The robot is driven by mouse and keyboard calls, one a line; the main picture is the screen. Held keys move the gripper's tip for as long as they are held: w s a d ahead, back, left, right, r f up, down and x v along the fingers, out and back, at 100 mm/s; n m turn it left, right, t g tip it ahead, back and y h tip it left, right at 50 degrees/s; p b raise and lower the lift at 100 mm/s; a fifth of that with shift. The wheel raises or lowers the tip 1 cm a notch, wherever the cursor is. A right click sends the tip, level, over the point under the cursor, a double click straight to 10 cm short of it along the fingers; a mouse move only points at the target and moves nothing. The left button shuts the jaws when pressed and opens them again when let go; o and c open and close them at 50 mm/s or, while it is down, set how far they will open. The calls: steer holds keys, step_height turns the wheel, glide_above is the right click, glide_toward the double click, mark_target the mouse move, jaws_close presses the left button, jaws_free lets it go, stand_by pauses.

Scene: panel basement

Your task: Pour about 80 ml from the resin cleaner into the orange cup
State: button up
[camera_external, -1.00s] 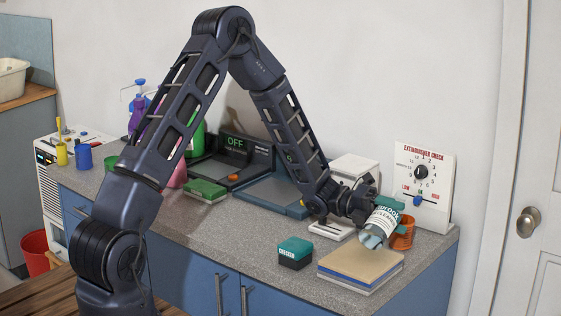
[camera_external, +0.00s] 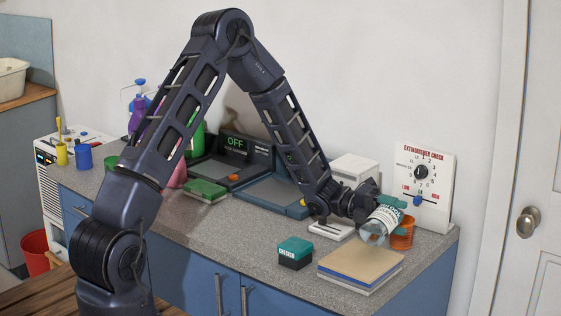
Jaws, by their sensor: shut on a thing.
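The resin cleaner (camera_external: 380,224) is a clear bottle with a pale label. My gripper (camera_external: 380,205) is shut on it and holds it tilted, above the counter near the right end. The orange cup (camera_external: 403,236) stands on the counter just behind and right of the bottle, partly hidden by it. The bottle overlaps the cup in this view, so I cannot tell whether its mouth is over the cup. No stream of liquid can be made out.
A tan-topped book stack (camera_external: 361,263) lies in front of the bottle, beside a teal-topped box (camera_external: 295,252). An extinguisher check panel (camera_external: 424,180) leans on the wall behind the cup. A scale-like device with a dark blue tray (camera_external: 272,193) is left of my gripper.

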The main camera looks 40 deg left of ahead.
steer(key=shift+f+n, duration=0.1)
steer(key=shift+n, duration=0.5)
stand_by(0.6)
steer(key=shift+s, duration=0.4)
stand_by(0.4)
steer(key=shift+f+n, duration=0.15)
steer(key=shift+n, duration=0.45)
stand_by(1.6)
steer(key=m, duration=0.3)
steer(key=shift+s+r, duration=0.2)
steer(key=shift+r, duration=0.15)
steer(key=shift+s+m, duration=0.15)
steer(key=shift+m, duration=0.25)
steer(key=shift+s+r+m, duration=0.1)
steer(key=shift+m, duration=0.2)
stand_by(1.4)
